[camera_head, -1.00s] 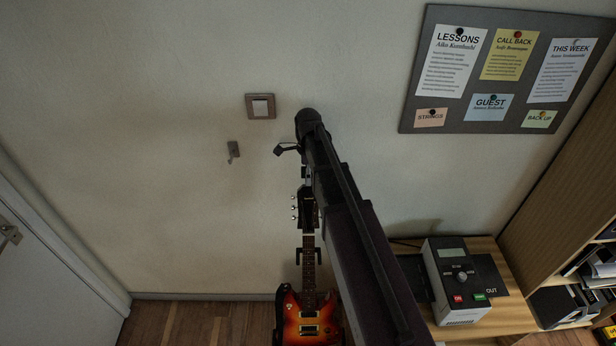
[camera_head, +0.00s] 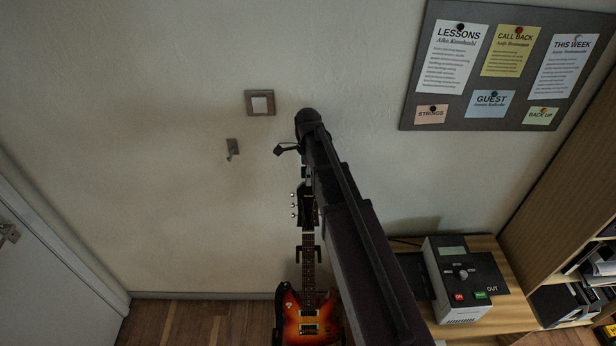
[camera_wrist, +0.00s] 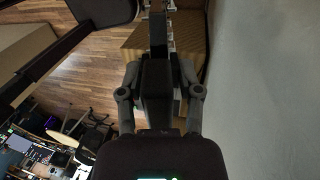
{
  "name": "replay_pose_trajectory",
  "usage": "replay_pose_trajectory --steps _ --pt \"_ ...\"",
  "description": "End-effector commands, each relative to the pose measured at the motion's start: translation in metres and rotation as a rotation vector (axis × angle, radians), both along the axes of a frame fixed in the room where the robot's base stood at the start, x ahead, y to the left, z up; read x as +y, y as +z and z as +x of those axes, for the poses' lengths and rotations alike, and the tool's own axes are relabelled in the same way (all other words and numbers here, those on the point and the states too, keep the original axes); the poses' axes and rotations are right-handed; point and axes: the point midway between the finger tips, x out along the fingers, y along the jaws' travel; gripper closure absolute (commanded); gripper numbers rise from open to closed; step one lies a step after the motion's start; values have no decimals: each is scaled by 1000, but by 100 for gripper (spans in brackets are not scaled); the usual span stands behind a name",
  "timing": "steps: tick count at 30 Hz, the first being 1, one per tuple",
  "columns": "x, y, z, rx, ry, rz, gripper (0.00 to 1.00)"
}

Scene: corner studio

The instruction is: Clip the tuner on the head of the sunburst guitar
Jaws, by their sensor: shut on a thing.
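The sunburst guitar (camera_head: 302,322) hangs upright by the wall in the head view, its dark head (camera_head: 306,208) up and partly hidden by my arm. Its body is orange-red with dark edges. My gripper (camera_wrist: 159,76) is shut on a dark block, which appears to be the tuner (camera_wrist: 156,92), in the wrist view. In the head view my arm hides most of the gripper and the tuner, just above the guitar's head. I cannot tell whether the tuner touches the head.
A light switch (camera_head: 260,103) and a small empty hook (camera_head: 233,148) are on the wall. A notice board (camera_head: 470,118) hangs at the upper right. A grey device (camera_head: 462,290) stands on a wooden stand beside a shelf. A white door (camera_head: 50,300) is at the left.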

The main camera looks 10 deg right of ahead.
Motion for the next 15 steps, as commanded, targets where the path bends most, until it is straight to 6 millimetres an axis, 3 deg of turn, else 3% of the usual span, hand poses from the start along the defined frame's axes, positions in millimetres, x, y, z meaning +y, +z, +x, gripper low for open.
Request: replay_pose_trajectory --steps 15 --pt "1 -6 -1 0 1 0 88"
